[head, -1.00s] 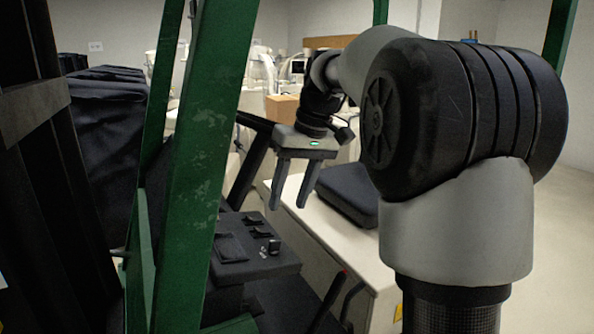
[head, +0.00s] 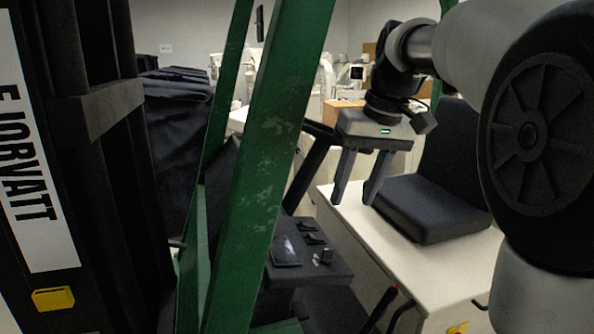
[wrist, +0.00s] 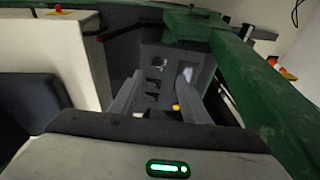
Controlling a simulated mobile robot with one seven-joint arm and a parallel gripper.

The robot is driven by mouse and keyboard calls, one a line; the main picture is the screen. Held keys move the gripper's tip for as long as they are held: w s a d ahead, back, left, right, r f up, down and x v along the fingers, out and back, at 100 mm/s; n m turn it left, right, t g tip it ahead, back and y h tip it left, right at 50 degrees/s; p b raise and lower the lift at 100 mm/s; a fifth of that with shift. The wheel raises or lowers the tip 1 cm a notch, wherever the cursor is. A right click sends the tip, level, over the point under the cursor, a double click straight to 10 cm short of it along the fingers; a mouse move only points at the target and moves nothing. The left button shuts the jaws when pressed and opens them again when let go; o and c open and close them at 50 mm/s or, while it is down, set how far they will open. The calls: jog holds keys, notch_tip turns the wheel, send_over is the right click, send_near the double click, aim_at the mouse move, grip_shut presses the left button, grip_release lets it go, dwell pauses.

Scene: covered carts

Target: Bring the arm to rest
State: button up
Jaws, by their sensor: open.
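My gripper (head: 353,190) hangs from my bent arm in the head view, its two grey fingers pointing down and apart. It is open with nothing between the fingers. It is in the air, to the right of a green post and above a dark control panel and a white surface. In the wrist view my gripper's fingers (wrist: 155,95) also stand apart, with the dark panel beyond them. A green light shows on the gripper body in both views.
A green frame post (head: 265,170) stands close to the left of my gripper. The control panel (head: 305,265) is below. A black seat (head: 435,207) rests on the white base (head: 350,218) at right. Dark covered carts (head: 178,125) stand behind at left.

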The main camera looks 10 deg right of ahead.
jog(key=s+a+f+t+h, duration=0.1)
jog(key=s+f, duration=0.4)
jog(key=s, duration=0.5)
jog(key=s+a+f+m+t+h, duration=0.1)
jog(key=s+a+f+t, duration=0.1)
jog(key=s+f, duration=0.4)
jog(key=shift+s+m, duration=0.3)
jog(key=shift+s, duration=1.95)
jog(key=shift+f, duration=0.1)
